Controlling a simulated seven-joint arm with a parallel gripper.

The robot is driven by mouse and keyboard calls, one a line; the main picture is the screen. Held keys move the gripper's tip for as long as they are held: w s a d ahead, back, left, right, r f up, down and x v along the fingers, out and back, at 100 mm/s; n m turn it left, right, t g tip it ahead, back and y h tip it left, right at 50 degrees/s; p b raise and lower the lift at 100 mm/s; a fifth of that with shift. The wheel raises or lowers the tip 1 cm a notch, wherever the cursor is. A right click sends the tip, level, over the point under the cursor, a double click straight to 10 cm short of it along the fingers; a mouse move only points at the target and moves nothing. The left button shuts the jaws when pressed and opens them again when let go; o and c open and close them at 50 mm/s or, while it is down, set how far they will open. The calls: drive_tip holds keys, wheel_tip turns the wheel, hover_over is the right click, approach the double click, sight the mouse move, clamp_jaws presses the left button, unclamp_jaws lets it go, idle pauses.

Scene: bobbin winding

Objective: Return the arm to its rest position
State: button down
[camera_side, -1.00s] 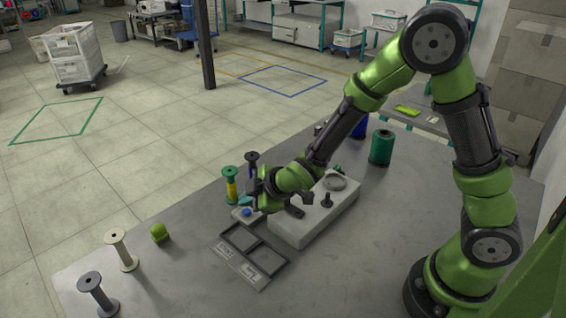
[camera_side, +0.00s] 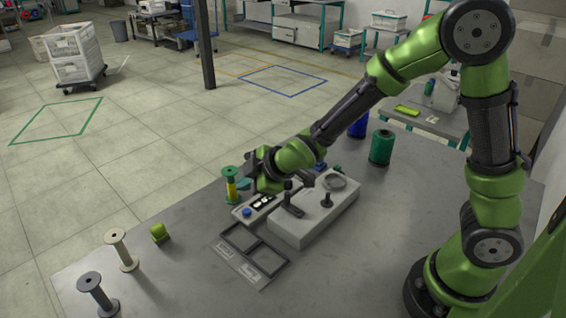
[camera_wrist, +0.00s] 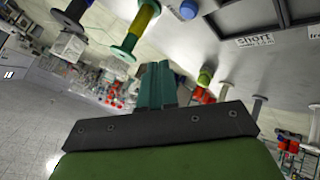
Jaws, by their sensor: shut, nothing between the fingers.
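My arm reaches across the table from the right. The machine's blue knob (camera_side: 247,211) and a small panel (camera_side: 262,202) show below the gripper. The knob (camera_wrist: 189,9) and the yellow and green bobbin (camera_wrist: 137,30) also show in the wrist view. Part of the machine's far end is hidden by my wrist.
A two-compartment dark tray (camera_side: 241,259) with labels lies in front of the machine. Green (camera_side: 381,148) and blue (camera_side: 358,126) spools stand behind. The table's front middle is clear.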

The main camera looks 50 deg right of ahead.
drive_tip(key=s+m+g, duration=0.1)
drive_tip(key=s+m, duration=0.1)
drive_tip(key=s+d+m+g, duration=0.1)
drive_tip(key=s+m, duration=0.1)
drive_tip(key=s+m+g, duration=0.1)
drive_tip(key=s, duration=0.1)
drive_tip(key=shift+s+d+r+m, duration=0.2)
drive_tip(key=shift+s+d+m, duration=0.1)
drive_tip(key=shift+s+m, duration=0.1)
drive_tip(key=s+d+r+m, duration=0.3)
drive_tip(key=s+r+m, duration=0.1)
drive_tip(key=s+r, duration=0.3)
drive_tip(key=s+d+r+m+t, duration=0.1)
drive_tip(key=s+d+r+m, duration=0.2)
drive_tip(key=s+r+m, duration=0.2)
drive_tip(key=shift+s+d+r+m, duration=0.2)
drive_tip(key=shift+s+r+m, duration=0.1)
drive_tip(key=shift+s+r, duration=0.95)
